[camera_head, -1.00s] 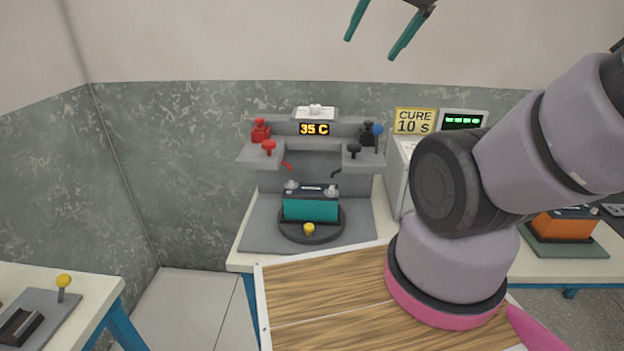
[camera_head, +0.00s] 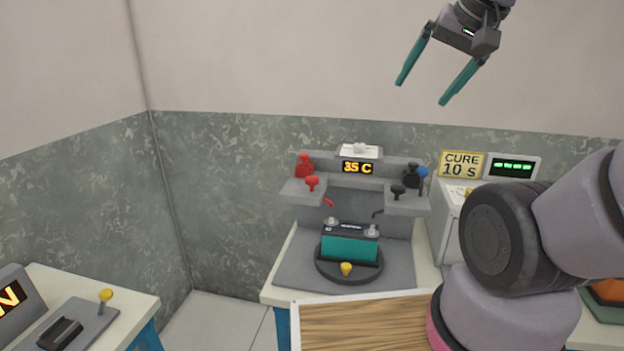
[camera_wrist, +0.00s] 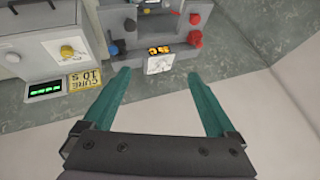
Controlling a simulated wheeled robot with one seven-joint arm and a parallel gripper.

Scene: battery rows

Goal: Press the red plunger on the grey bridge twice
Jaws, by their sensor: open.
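The grey bridge (camera_head: 345,202) stands at the back of the table, with an amber "35 C" display (camera_head: 357,168). A red mushroom-topped plunger (camera_head: 312,183) stands on its left shelf, in front of a red block (camera_head: 304,167). The plunger also shows small in the wrist view (camera_wrist: 195,18). A teal battery (camera_head: 349,245) sits on a dark round turntable (camera_head: 326,268) below the bridge. My gripper (camera_head: 422,92) is open and empty, high above the bridge's right side and apart from it. Its fingers (camera_wrist: 158,75) also show in the wrist view.
A black plunger (camera_head: 397,191) and a blue-knobbed lever (camera_head: 422,173) are on the bridge's right side. A "CURE 10 s" sign (camera_head: 461,164) tops a pale cabinet (camera_head: 448,218) to the right. A side table (camera_head: 134,306) is at left. The air around my gripper is clear.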

